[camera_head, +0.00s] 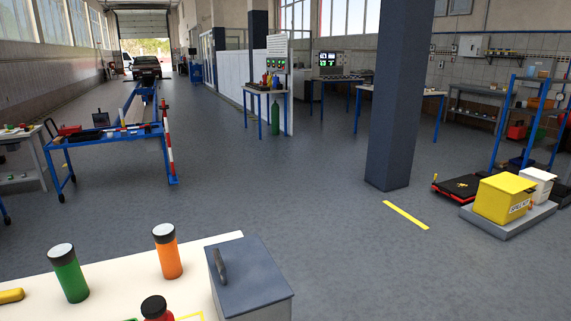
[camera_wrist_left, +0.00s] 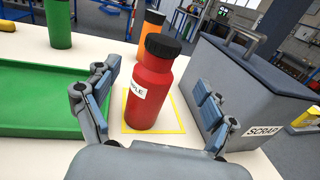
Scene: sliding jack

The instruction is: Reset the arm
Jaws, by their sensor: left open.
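My left gripper (camera_wrist_left: 154,100) shows in the left wrist view with its two blue-padded fingers spread apart. A red bottle (camera_wrist_left: 150,88) with a black cap and a white label stands upright between and beyond the fingers, inside a yellow square outline (camera_wrist_left: 174,127) on the white table. I cannot tell whether a finger touches it. In the head view only the top of the red bottle (camera_head: 156,308) shows at the bottom edge. Neither gripper is in the head view, and my right gripper is in neither view.
A grey lidded box (camera_head: 250,280) marked SCRAP stands right of the red bottle. A green tray (camera_wrist_left: 60,98) lies left of it. An orange bottle (camera_head: 167,252) and a green bottle (camera_head: 69,273) stand behind. A dark pillar (camera_head: 400,95) rises beyond open floor.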

